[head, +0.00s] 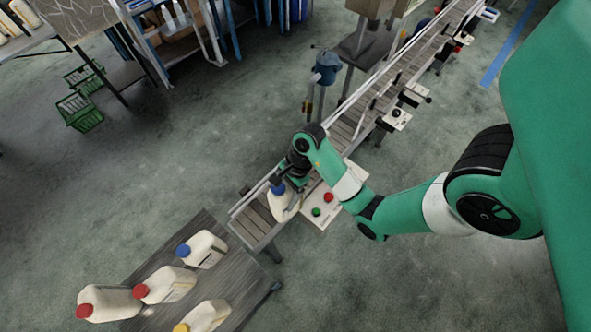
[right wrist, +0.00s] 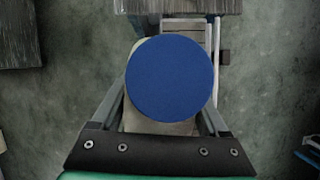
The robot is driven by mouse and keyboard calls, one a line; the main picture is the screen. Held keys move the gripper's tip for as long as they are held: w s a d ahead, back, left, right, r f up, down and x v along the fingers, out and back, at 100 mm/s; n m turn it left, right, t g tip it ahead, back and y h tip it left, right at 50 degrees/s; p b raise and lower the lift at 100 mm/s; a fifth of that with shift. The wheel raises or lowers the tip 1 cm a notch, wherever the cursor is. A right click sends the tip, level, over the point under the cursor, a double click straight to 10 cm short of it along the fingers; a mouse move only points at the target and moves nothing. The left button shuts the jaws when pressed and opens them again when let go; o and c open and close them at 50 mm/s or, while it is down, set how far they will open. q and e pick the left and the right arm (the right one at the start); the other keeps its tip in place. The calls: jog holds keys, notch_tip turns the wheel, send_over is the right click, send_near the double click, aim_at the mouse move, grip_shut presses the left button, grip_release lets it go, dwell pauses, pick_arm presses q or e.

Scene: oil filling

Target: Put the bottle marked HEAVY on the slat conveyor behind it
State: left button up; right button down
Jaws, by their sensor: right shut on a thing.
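My right gripper (head: 284,181) is shut on a white bottle (head: 286,206) with a blue cap, over the near end of the slat conveyor (head: 258,217). I cannot tell whether the bottle touches the slats. In the right wrist view, the blue cap (right wrist: 170,70) fills the space between the fingers and hides most of the bottle. Its label is not readable here. Another blue-capped white bottle (head: 205,249) lies or stands tilted in view on the dark wooden table (head: 150,262); no HEAVY marking can be read. My left gripper is not in view.
Two red-capped bottles (head: 170,281) (head: 108,302) and a yellow-capped bottle (head: 207,317) are also on the table. A panel with red and green buttons (head: 318,214) sits beside the conveyor. A blue-topped post (head: 326,68) stands left of the belt. The belt beyond my gripper looks clear.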

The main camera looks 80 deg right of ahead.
aim_at(281, 208)
jog(key=a+n, duration=0.1)
jog(key=a, duration=0.3)
jog(key=shift+r+g, duration=0.1)
jog(key=shift+g, duration=0.2)
jog(key=w+d+f+b, duration=0.5)
jog(key=d+f+b, duration=0.1)
jog(key=d+f, duration=0.7)
jog(key=shift+w, duration=0.2)
jog(key=shift+d+f+b, duration=0.1)
jog(key=shift+b, duration=0.2)
grip_release()
